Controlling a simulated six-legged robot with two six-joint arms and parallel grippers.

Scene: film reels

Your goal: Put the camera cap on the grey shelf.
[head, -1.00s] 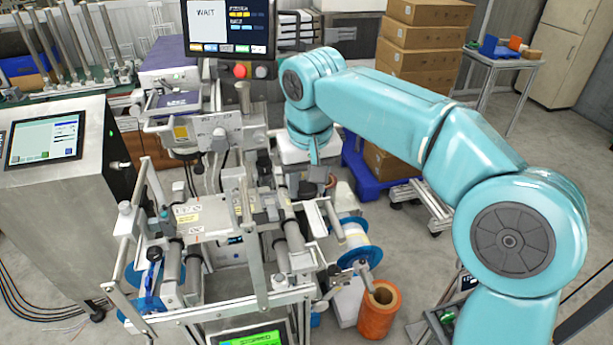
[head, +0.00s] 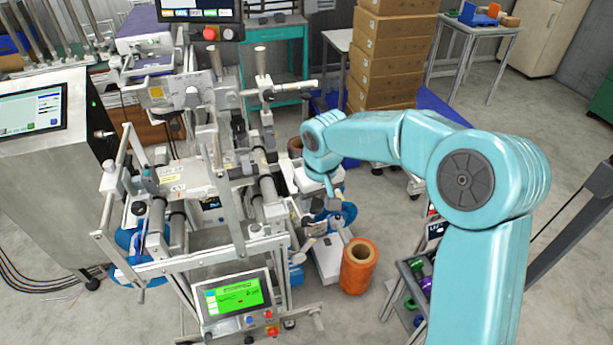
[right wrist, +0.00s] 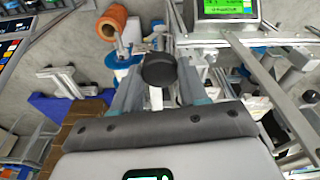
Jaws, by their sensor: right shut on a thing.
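The black round camera cap (right wrist: 160,70) is between the fingertips of my right gripper (right wrist: 160,82) in the right wrist view, and the gripper is shut on it. In the head view my right gripper (head: 333,200) hangs beside the right side of the labelling machine, above and left of the orange roll; the cap is too small to make out there. A grey shelf unit (head: 388,262) with several coloured reels stands at lower right, partly hidden by my right arm; I cannot tell whether it is the grey shelf named. My left gripper is not in view.
The metal machine (head: 200,180) with rollers and a green-lit screen (head: 233,296) fills the middle left. An orange roll (head: 358,266) stands on the floor near the gripper. Stacked cardboard boxes (head: 390,50) and a grey table (head: 490,32) are behind.

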